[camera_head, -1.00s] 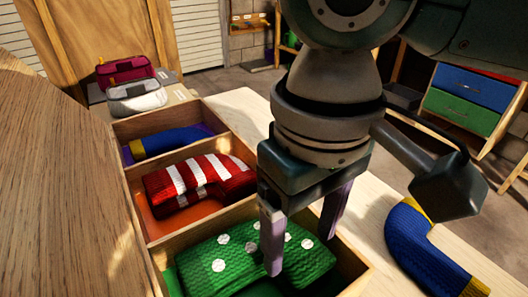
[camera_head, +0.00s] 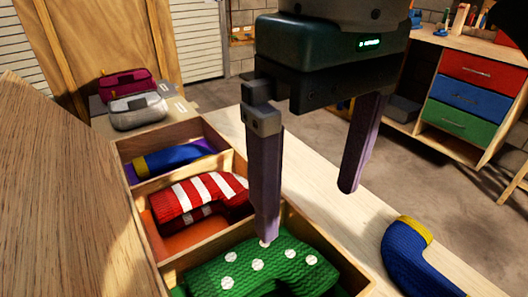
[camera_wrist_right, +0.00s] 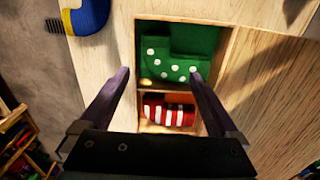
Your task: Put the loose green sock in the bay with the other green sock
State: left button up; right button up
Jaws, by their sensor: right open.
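A green sock with white dots (camera_head: 262,270) lies in the nearest bay of a wooden divided box (camera_head: 205,250). It also shows in the wrist view (camera_wrist_right: 172,68). Green fills most of that bay, and I cannot tell whether a second green sock lies there. No green sock shows outside the box. My right gripper (camera_head: 306,215) is open and empty above this bay, its fingers spread wide. One fingertip overlaps the sock in the head view; contact cannot be told. My left gripper is not in view.
A red-and-white striped sock (camera_head: 195,197) lies in the middle bay, a blue-and-yellow sock (camera_head: 178,158) in the far bay. Another blue-and-yellow sock (camera_head: 410,258) lies on the bench right of the box. Two pouches (camera_head: 138,110) sit behind; coloured drawers (camera_head: 470,95) stand at back right.

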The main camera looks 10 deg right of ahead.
jog(key=shift+r, duration=1.6)
